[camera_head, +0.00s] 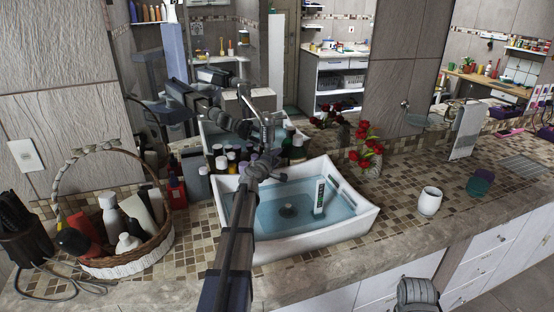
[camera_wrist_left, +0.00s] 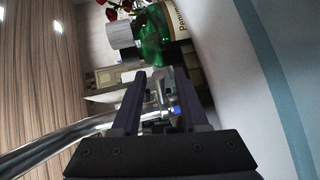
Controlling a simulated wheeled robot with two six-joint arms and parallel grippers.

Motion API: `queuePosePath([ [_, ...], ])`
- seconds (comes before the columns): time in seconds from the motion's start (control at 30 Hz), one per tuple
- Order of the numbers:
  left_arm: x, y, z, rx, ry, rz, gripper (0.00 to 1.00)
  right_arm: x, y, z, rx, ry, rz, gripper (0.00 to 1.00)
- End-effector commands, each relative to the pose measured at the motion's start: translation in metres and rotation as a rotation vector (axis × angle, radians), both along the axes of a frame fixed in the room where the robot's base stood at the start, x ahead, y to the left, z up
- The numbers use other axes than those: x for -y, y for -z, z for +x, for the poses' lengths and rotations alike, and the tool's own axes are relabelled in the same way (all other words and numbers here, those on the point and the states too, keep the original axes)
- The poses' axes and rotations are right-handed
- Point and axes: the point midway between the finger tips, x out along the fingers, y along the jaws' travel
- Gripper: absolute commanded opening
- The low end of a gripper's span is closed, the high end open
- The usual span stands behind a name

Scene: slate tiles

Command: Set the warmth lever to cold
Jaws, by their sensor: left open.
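The chrome faucet (camera_head: 267,130) stands at the back edge of the white sink. My left gripper (camera_head: 262,168) is at the faucet, over the sink's back left part, and hides some of it. In the left wrist view, my left gripper (camera_wrist_left: 158,78) is open, and chrome faucet parts with a small blue mark (camera_wrist_left: 175,111) show between its fingers. I cannot tell whether the fingers touch the metal. The lever's exact setting is not clear. The faucet's shiny tube (camera_wrist_left: 60,137) runs off to the left there. My right gripper's jaws do not show.
Several bottles crowd behind the faucet, near a green one (camera_wrist_left: 152,38). A wicker basket (camera_head: 155,245) is left; a white cup (camera_head: 429,201) is right. A mirror backs the counter.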

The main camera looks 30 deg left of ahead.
Motion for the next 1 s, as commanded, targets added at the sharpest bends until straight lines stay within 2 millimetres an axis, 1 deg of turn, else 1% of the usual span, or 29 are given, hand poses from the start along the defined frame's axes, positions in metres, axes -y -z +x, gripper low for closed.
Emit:
queuePosePath([
  [0.1,0.0003,-0.0002,-0.0005,0.0,0.0,0.0,0.42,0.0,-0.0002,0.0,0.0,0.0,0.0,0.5],
  [0.4,0.0003,-0.0002,-0.0005,0.0,0.0,0.0,0.09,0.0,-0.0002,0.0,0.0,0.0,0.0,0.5],
  [0.5,0.0003,-0.0002,-0.0006,0.0,0.0,0.0,0.0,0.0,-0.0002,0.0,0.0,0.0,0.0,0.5],
  [1.0,0.0003,0.0,-0.0008,0.0,0.0,0.0,0.0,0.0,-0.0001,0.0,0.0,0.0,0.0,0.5],
])
